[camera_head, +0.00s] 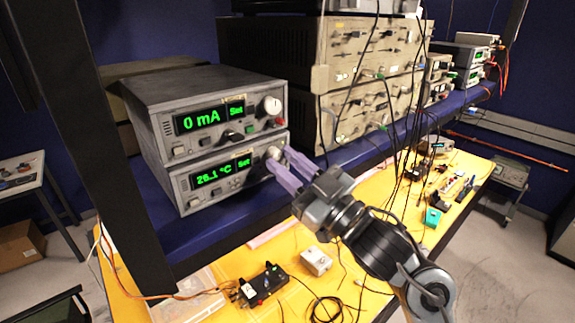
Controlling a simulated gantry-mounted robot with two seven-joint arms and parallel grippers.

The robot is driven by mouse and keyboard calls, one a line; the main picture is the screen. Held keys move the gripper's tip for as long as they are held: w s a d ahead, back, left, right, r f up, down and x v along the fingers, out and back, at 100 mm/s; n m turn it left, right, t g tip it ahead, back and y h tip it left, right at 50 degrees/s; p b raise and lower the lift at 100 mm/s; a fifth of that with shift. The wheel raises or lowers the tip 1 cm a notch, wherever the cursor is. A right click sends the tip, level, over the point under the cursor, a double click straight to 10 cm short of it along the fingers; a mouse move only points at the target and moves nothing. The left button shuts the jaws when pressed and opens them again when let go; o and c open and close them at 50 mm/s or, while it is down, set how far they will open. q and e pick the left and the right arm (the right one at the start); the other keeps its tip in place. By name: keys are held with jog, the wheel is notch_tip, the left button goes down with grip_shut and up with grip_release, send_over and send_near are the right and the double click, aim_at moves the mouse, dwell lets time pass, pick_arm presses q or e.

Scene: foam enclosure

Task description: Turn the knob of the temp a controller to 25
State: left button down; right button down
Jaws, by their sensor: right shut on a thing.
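Two stacked grey controllers stand on a blue shelf. The lower controller (221,176) has a green display (212,175) that reads 26.1 °C, with "Set" beside it. Its knob (273,153) is at the right end of its front, partly hidden by my gripper. My right gripper (278,160) has its purple fingers on either side of this knob and is shut on it. The upper controller (210,118) reads 0 mA and has a pale knob (271,105) at its right, clear of my gripper. My left gripper is not in view.
Large beige instruments (345,50) with hanging black cables stand right of the controllers. Below the shelf, a yellow table (300,284) carries a black box (263,284), a small white box (316,261) and loose wires. A dark post rises at the left.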

jog(key=n+g+y, duration=0.1)
jog(key=n, duration=0.2)
jog(key=shift+w+n+g, duration=0.1)
jog(key=shift+n+g, duration=0.2)
jog(key=c, duration=0.9)
grip_release()
jog(key=shift+d, duration=0.1)
jog(key=shift+s+d+f+b, duration=0.2)
jog(key=shift+s+d+b, duration=0.1)
jog(key=shift+d+b, duration=0.05)
jog(key=b+v, duration=0.3)
jog(key=v, duration=0.6)
jog(key=shift+s+d, duration=0.3)
